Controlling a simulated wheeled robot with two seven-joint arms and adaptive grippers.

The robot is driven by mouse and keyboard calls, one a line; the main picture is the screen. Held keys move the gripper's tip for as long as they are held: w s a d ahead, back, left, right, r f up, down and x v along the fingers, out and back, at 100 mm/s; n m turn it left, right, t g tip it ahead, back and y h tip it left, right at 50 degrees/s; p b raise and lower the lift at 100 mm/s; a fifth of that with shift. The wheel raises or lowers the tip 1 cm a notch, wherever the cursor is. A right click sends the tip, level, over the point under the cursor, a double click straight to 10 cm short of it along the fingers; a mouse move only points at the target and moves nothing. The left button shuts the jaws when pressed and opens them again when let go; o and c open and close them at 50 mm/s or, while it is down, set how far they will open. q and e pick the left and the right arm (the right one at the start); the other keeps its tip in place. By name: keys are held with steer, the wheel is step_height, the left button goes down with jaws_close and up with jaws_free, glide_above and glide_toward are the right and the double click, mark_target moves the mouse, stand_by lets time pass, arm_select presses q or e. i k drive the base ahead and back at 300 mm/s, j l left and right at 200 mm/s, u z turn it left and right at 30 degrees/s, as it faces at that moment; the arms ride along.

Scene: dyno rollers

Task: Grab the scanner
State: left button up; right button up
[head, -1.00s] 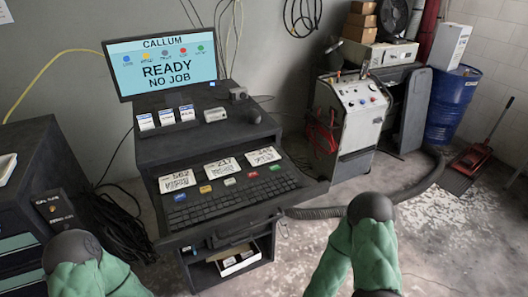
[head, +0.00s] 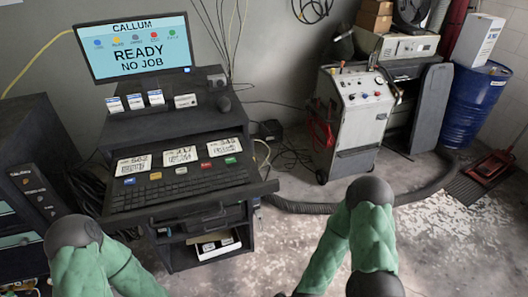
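A dark console (head: 150,212) stands at the left with a monitor (head: 137,48) reading "READY NO JOB". On its upper shelf sit a small grey box-like device (head: 216,81), a dark rounded device (head: 223,103) and a pale small device (head: 186,101). I cannot tell for sure which of these is the scanner. My green arms enter at the bottom left and bottom centre-right, well in front of the console. Both grippers are below the picture edge, so their fingers do not show.
Three white number cards (head: 180,155) and a keyboard (head: 180,186) lie on the console's lower ledge. A dark cabinet (head: 35,150) stands at far left. A white wheeled machine (head: 352,118), a hose (head: 300,207) and a blue drum (head: 474,105) are to the right. Floor in front is open.

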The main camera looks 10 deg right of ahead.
mark_target(251, 140)
steer(key=l+u, duration=0.15)
steer(key=l, duration=0.5)
steer(key=k+l+u, duration=0.1)
steer(key=l, duration=0.5)
steer(key=k+j+u, duration=0.2)
steer(key=k, duration=0.45)
steer(key=k+u, duration=0.2)
steer(key=k, duration=0.45)
steer(key=i+l+u, duration=0.1)
steer(key=u, duration=0.85)
steer(key=l+u, duration=0.2)
steer(key=u, duration=0.25)
steer(key=i+l+u, duration=0.1)
steer(key=u, duration=0.35)
steer(key=l, duration=0.8)
steer(key=k+l, duration=0.1)
steer(key=l, duration=1.55)
steer(key=k+l+u, duration=0.1)
steer(key=l, duration=0.7)
